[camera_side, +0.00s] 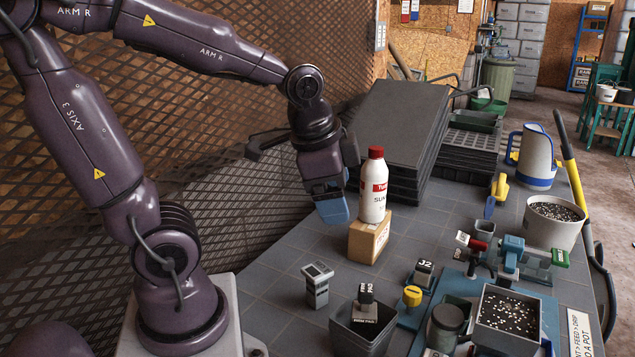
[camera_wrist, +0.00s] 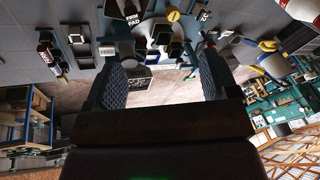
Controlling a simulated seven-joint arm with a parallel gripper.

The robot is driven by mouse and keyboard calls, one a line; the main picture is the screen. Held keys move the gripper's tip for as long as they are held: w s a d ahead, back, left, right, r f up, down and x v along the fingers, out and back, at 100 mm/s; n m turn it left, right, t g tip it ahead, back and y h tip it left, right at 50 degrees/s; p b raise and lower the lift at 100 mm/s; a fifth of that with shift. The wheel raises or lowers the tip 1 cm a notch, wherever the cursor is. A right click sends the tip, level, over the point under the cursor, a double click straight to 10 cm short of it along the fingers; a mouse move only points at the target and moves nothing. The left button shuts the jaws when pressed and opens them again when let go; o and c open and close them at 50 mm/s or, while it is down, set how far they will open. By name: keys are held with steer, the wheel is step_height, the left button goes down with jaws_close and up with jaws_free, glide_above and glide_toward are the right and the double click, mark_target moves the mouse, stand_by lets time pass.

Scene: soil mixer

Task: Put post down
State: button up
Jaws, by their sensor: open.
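My gripper (camera_side: 332,207) hangs above the back of the grey tiled bench, to the left of the white bottle, with its blue fingertips low. In the wrist view its two ribbed fingers (camera_wrist: 162,75) stand wide apart with nothing held between them. A small grey upright post (camera_side: 317,287) stands on the bench below and in front of my gripper, apart from it. I cannot tell for sure that this is the task's post. A post marked as a firm pad (camera_side: 366,303) stands in a dark grey bin to its right.
A white bottle with a red cap (camera_side: 374,190) stands on a cardboard box (camera_side: 369,240) close to my gripper. The grey bin (camera_side: 347,333), yellow knob (camera_side: 412,295) and a pot of speckled soil (camera_side: 506,318) stand at the front. Black trays (camera_side: 400,130) are stacked behind.

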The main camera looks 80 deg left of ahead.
steer(key=s+d+r+n+t+h, duration=0.1)
steer(key=s+d+r+n, duration=0.3)
steer(key=shift+d+t, duration=0.4)
stand_by(0.9)
